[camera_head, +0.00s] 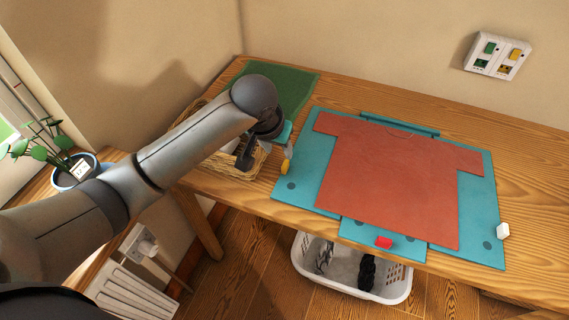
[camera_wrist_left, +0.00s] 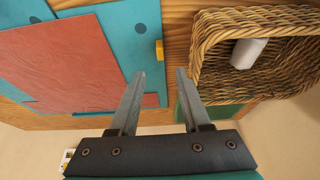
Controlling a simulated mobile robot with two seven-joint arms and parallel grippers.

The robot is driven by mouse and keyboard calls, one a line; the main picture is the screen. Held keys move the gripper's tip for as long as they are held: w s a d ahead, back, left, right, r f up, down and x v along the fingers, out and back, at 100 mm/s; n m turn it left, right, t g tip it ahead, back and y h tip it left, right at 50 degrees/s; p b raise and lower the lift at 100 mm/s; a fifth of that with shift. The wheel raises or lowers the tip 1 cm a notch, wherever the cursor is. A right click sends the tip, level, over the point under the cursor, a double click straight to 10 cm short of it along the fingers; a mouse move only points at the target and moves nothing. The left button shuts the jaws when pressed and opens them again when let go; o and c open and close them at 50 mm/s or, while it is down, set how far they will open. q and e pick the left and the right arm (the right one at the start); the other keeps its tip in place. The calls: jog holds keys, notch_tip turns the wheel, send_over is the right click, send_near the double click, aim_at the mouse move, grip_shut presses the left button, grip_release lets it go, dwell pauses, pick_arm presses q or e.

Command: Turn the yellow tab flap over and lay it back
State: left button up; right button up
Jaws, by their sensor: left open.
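A turquoise folding board (camera_head: 487,205) lies flat on the wooden table, with a red T-shirt (camera_head: 385,180) spread on it. The yellow tab (camera_head: 286,167) is on the outer edge of the board's left flap (camera_head: 297,190); the flap lies flat, with part of the shirt over it. In the left wrist view the yellow tab (camera_wrist_left: 159,49) shows just beyond the fingertips, between their lines. My left gripper (camera_wrist_left: 160,74) is open and empty, apart from the tab. In the head view my left gripper (camera_head: 248,158) is beside the board's left edge, partly hiding the basket. My right gripper is out of view.
A wicker basket (camera_wrist_left: 215,85) with a white item (camera_wrist_left: 248,52) stands close beside the left gripper. A green mat (camera_head: 298,88) lies behind. The board also has a red tab (camera_head: 384,242) and a white tab (camera_head: 503,230). A white laundry basket (camera_head: 340,290) is below the table.

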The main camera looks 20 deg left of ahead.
aim_at(284, 164)
pick_arm(q)
jog(key=b+x, duration=0.3)
jog(key=x, duration=0.8)
jog(key=shift+w+f, duration=0.15)
jog(key=shift+w, duration=0.05)
jog(key=shift+c, duration=0.4)
grip_shut()
jog(key=shift+a, duration=0.1)
dwell(0.5)
